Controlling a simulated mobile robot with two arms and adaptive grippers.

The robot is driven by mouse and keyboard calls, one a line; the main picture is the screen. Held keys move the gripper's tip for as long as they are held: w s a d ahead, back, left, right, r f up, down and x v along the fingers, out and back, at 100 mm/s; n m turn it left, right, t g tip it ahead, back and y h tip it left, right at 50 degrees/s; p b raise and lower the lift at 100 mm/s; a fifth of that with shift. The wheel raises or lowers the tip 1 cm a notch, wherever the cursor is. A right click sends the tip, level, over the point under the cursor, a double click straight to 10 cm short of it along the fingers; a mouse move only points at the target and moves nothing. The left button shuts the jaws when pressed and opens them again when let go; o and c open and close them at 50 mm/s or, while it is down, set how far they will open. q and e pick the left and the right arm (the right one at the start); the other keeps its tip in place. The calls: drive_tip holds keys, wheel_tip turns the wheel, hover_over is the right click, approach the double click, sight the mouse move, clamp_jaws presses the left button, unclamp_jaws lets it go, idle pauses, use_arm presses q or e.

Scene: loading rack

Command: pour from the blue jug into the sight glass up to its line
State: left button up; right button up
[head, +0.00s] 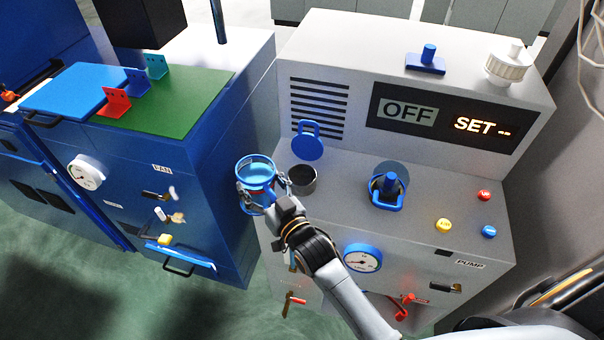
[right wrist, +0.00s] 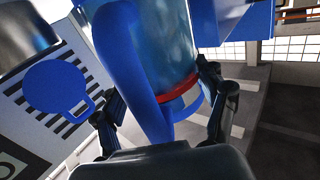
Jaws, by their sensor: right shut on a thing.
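The blue jug (head: 257,170) has a blue rim and a see-through body with bluish liquid showing inside. My right gripper (head: 258,198) is shut on it and holds it at the left edge of the grey machine. In the right wrist view the jug (right wrist: 165,45) shows its blue handle and a red band between the fingers (right wrist: 167,108). To the right of the jug is an open metal filler cup (head: 302,181), with a round blue lid (head: 307,142) raised behind it. I cannot tell for sure which part is the sight glass. My left gripper is not in view.
The grey machine (head: 345,185) carries a blue-handled cap (head: 387,188), coloured buttons (head: 443,226), a gauge (head: 362,258) and a display reading OFF and SET (head: 440,120). A blue cabinet (head: 215,155) with a green top stands at left, with a gap beside the grey machine.

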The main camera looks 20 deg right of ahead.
sight(274, 176)
drive_tip(key=shift+w+d+r+m, duration=0.15)
drive_tip(key=shift+d+r+m, duration=0.25)
drive_tip(key=shift+m, duration=0.1)
drive_tip(key=shift+w+d+f+m+b, duration=0.1)
drive_tip(key=shift+d+f+m+b, duration=0.15)
drive_tip(key=shift+m+b, duration=0.2)
drive_tip(key=shift+w+d+m, duration=0.1)
drive_tip(key=shift+d+m, duration=0.25)
drive_tip(key=shift+m, duration=0.2)
drive_tip(key=shift+w+d+r+m+b, duration=0.15)
drive_tip(key=shift+d+r+m+b, duration=0.2)
drive_tip(key=shift+d+m, duration=0.45)
drive_tip(key=shift+w+d+f+m+b, duration=0.2)
drive_tip(key=shift+d+f+m+b, duration=0.15)
drive_tip(key=shift+d+m+b, duration=0.35)
idle(0.9)
drive_tip(key=shift+w+d+f+m+b, duration=0.1)
drive_tip(key=shift+f+m+b, duration=0.2)
drive_tip(key=shift+m+b, duration=0.45)
drive_tip(key=shift+d+f+m+b, duration=0.1)
drive_tip(key=shift+f+m+b, duration=0.2)
drive_tip(key=shift+m+b, duration=0.45)
idle(2.6)
